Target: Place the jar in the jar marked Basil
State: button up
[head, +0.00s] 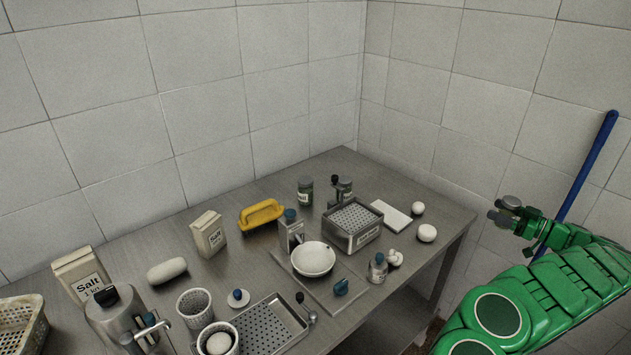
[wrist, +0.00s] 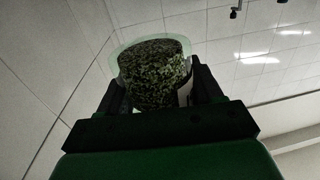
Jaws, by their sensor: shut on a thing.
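My gripper (wrist: 160,82) is shut on a clear jar (wrist: 155,72) filled with dark green flakes. Its fingers are on either side of the jar in the wrist view. In the head view my gripper (head: 513,216) is raised at the right, off the table's right edge and well away from the things on it; the held jar is hard to make out there. A small dark-lidded jar with green contents (head: 305,192) stands upright near the back of the table. A clear, blue-topped jar (head: 378,269) stands nearer the right edge. I cannot read Basil on any jar.
The metal table (head: 262,262) is crowded. A blue pole (head: 590,165) leans by the right wall behind my arm.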

notch_tip(320, 180, up, 19)
jog(key=w+a+n+g+y, duration=0.1)
jog(key=w+a, duration=0.4)
jog(key=a, duration=0.3)
jog(key=w+a+n+g, duration=0.1)
jog(key=w+a, duration=0.3)
jog(key=a, duration=0.4)
jog(key=n+g+y, duration=0.3)
jog(key=n+g, duration=0.1)
jog(key=g, duration=0.2)
send_over(301, 179)
notch_tip(301, 179, down, 5)
jog(key=shift+f, duration=5.3)
jog(key=shift+f, duration=0.1)
jog(key=o, duration=1.2)
